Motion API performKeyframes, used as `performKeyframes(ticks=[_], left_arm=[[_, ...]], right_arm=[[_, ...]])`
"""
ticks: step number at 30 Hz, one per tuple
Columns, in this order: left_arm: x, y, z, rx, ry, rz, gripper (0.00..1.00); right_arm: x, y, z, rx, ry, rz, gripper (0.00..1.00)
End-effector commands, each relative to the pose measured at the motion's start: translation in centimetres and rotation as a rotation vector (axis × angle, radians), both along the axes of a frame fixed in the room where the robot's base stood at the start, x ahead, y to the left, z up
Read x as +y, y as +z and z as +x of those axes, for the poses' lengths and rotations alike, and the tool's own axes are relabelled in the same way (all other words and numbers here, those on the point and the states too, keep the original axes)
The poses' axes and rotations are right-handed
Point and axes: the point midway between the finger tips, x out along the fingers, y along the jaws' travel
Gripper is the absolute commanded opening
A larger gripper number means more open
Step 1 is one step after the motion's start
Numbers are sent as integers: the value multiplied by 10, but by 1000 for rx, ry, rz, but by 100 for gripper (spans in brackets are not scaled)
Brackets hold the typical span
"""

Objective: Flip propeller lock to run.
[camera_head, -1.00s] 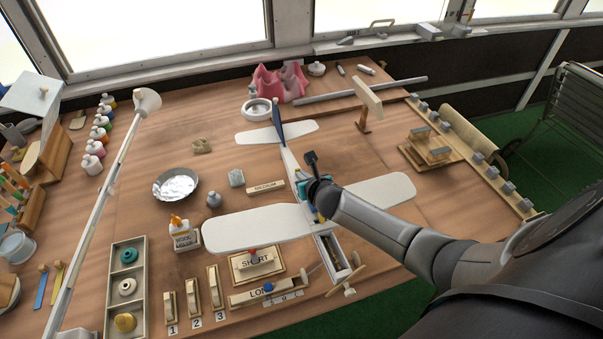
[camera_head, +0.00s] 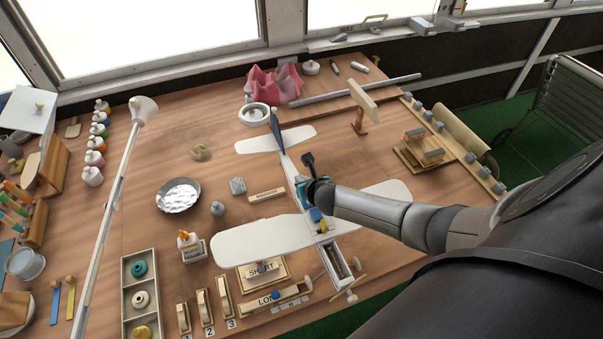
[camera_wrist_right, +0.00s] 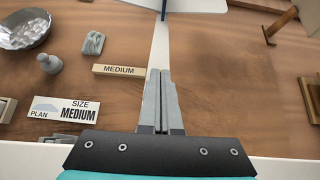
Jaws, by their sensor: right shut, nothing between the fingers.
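A white model airplane (camera_head: 265,237) lies on the workbench, its blue-finned tail pointing away. Its open nose compartment (camera_head: 341,262) and pale propeller (camera_head: 348,284) are at the near end by the bench edge. I cannot make out a propeller lock or its setting. My right gripper (camera_head: 308,165) is over the fuselage behind the wing, away from the propeller. In the right wrist view its fingers (camera_wrist_right: 160,75) are together and empty, above the pale rear fuselage (camera_wrist_right: 160,45). My forearm covers part of the right wing. My left gripper is not in view.
A MEDIUM block (camera_head: 267,195), glue bottle (camera_head: 191,246) and SHORT block (camera_head: 262,272) lie left of the fuselage. A LONG block (camera_head: 262,306) lies near the front edge. A long-armed white lamp (camera_head: 110,200) crosses the left side.

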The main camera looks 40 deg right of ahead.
Motion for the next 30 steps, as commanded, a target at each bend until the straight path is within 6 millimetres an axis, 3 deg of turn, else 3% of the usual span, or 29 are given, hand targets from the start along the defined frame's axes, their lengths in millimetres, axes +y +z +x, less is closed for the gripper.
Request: performKeyframes(ticks=[16,30], left_arm=[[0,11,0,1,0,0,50],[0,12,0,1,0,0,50]], right_arm=[[-4,5,19,-2,1,-1,0],[-5,4,22,-1,1,0,0]])
